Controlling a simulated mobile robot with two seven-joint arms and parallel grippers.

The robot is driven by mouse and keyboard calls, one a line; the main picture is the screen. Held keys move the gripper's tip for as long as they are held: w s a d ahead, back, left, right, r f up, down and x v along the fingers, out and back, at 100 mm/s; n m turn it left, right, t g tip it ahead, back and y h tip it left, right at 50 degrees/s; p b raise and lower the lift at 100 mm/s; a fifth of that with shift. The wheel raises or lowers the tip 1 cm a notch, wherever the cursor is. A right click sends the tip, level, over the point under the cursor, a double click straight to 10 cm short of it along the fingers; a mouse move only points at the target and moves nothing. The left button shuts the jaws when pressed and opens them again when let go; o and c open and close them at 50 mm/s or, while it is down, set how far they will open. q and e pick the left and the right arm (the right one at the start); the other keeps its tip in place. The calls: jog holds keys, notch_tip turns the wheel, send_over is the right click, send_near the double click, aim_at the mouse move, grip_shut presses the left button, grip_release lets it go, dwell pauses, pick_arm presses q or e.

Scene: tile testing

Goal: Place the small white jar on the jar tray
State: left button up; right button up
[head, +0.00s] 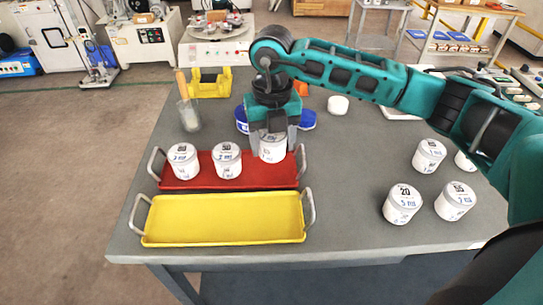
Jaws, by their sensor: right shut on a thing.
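My right gripper (272,141) is shut on a small white jar (272,151) over the right end of the red tray (220,182). I cannot tell whether this jar touches the tray. Two white labelled jars stand upright on the red tray, a left jar (183,161) and a middle jar (227,161). A yellow tray (222,219) lies empty in front of the red one. More white jars stand on the right of the table, among them one at the front (402,204), one beside it (455,201) and one behind (429,156). My left gripper is out of view.
The grey table (345,180) is clear between the trays and the right-hand jars. A beaker with a wooden-handled tool (188,108), a yellow holder (210,84), blue items (308,120) and a white round object (338,105) stand toward the back.

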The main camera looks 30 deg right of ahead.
aim_at(272, 170)
jog(key=shift+f, duration=2.35)
jog(key=shift+f, duration=0.15)
jog(key=o, duration=1.1)
jog(key=shift+o, duration=0.2)
notch_tip(272, 170, up, 12)
jog(key=shift+r, duration=0.2)
